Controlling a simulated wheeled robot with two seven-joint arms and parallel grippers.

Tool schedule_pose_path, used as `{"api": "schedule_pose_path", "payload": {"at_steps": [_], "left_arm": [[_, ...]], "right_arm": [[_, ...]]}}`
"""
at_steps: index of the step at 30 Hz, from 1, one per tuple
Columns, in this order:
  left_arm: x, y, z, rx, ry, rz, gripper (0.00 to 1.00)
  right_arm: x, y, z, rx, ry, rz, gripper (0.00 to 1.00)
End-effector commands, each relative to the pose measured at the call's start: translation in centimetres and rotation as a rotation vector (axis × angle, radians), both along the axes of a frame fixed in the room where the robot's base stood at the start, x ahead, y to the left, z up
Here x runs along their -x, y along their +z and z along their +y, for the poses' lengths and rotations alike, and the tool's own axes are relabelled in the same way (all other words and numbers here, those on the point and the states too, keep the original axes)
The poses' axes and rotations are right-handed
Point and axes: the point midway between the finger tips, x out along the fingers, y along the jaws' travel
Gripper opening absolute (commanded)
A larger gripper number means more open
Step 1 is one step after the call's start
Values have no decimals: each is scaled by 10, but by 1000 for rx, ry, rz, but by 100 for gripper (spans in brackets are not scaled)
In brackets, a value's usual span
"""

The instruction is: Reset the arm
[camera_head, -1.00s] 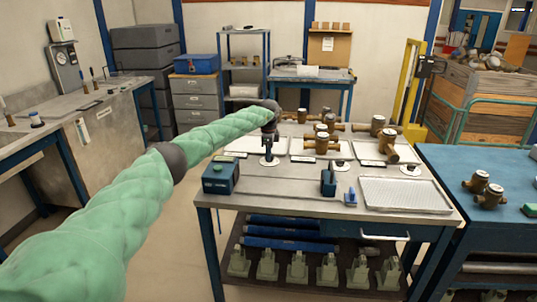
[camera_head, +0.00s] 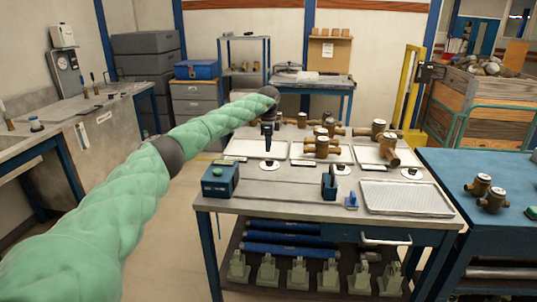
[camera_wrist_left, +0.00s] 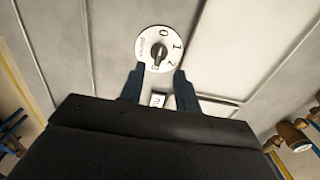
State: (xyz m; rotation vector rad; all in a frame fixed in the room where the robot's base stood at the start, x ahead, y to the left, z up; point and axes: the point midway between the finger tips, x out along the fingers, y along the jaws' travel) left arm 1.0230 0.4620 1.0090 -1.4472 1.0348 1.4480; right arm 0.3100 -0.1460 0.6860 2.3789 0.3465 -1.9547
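My left arm in its green sleeve reaches in from the left in the head view. My left gripper (camera_head: 267,146) points down above the test table (camera_head: 270,189), apart from the white round dial (camera_head: 269,166) below it. In the left wrist view the gripper (camera_wrist_left: 160,78) has its two dark fingers spread with nothing held between them. The dial (camera_wrist_left: 158,47) shows ahead of the fingertips, with the marks 0, 1 and 2 and a dark pointer in the middle. A small label plate (camera_wrist_left: 157,99) lies between the fingers. My right gripper is not in view.
White trays (camera_head: 319,151) and brass meters (camera_head: 322,143) stand behind the gripper. A teal box (camera_head: 220,180), a blue clamp (camera_head: 329,181) and a ribbed tray (camera_head: 404,197) sit nearer the front. A blue table (camera_head: 475,170) with brass meters adjoins on the right.

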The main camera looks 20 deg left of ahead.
Motion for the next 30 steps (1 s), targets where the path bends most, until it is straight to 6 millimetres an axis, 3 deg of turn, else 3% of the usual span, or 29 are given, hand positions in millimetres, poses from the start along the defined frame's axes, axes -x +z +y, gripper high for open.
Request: {"api": "schedule_pose_path", "payload": {"at_steps": [6, 21, 26, 30], "left_arm": [[0, 11, 0, 0, 0, 1, 33], [0, 11, 0, 0, -9, 1, 33], [-1, 11, 0, 1, -87, -3, 33], [-16, 11, -3, 9, -214, -89, 33]], "right_arm": [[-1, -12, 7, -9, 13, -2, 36], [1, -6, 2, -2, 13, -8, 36], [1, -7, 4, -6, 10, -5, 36], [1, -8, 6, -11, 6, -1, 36]]}}
